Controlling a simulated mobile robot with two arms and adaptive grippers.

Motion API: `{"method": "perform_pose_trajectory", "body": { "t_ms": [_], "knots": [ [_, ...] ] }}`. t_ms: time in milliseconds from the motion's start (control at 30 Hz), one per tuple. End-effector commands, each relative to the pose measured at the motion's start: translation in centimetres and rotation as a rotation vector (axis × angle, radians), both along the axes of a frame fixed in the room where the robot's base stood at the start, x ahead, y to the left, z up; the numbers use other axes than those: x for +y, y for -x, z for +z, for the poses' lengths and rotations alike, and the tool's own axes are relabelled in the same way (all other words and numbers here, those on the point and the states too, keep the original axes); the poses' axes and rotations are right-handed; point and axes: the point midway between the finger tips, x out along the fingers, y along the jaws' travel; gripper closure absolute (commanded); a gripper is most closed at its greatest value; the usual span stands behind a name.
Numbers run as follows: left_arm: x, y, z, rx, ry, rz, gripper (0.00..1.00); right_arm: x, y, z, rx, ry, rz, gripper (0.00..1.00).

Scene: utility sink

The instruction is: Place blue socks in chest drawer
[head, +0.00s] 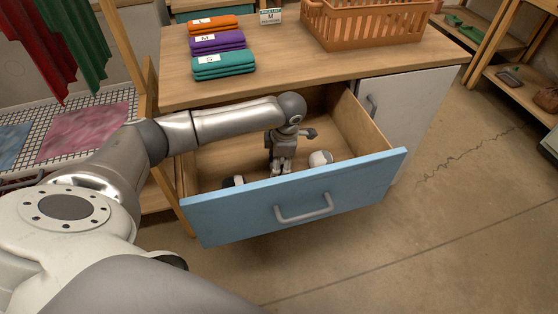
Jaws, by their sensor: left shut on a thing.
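The chest drawer (295,203) is pulled open under the wooden top, with a light blue front and a grey handle. My left arm reaches over its left side, and my left gripper (282,168) points down inside the drawer. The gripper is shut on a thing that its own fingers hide. A small white rounded item (320,158) lies in the drawer just right of the gripper. A dark and white item (233,181) lies near the front left, partly hidden by the drawer front. I cannot make out blue socks clearly. My right gripper is not in view.
Folded orange, purple and teal cloths (218,42) are on the wooden top (290,72), beside an orange basket (365,22). A white cabinet door (405,112) is right of the drawer. Hanging cloths are at upper left. The concrete floor at right is clear.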

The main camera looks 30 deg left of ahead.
Motion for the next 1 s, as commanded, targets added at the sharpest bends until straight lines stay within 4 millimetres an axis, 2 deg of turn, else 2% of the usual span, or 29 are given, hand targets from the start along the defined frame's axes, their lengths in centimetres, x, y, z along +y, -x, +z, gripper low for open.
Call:
{"method": "perform_pose_trajectory", "body": {
  "t_ms": [400,433,567,1000],
  "knots": [
    [0.02,-0.02,-0.23,-0.001,-0.001,0.0,0.62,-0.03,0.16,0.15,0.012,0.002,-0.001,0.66],
    [0.02,-0.02,-0.18,-0.001,-0.001,0.0,0.35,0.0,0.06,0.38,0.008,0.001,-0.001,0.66],
    [0.02,-0.02,-0.17,-0.001,-0.001,0.0,0.18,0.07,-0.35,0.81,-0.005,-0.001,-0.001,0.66],
    [0.01,-0.01,0.04,-0.001,-0.001,0.0,0.17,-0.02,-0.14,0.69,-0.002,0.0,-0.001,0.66]
  ]
}}
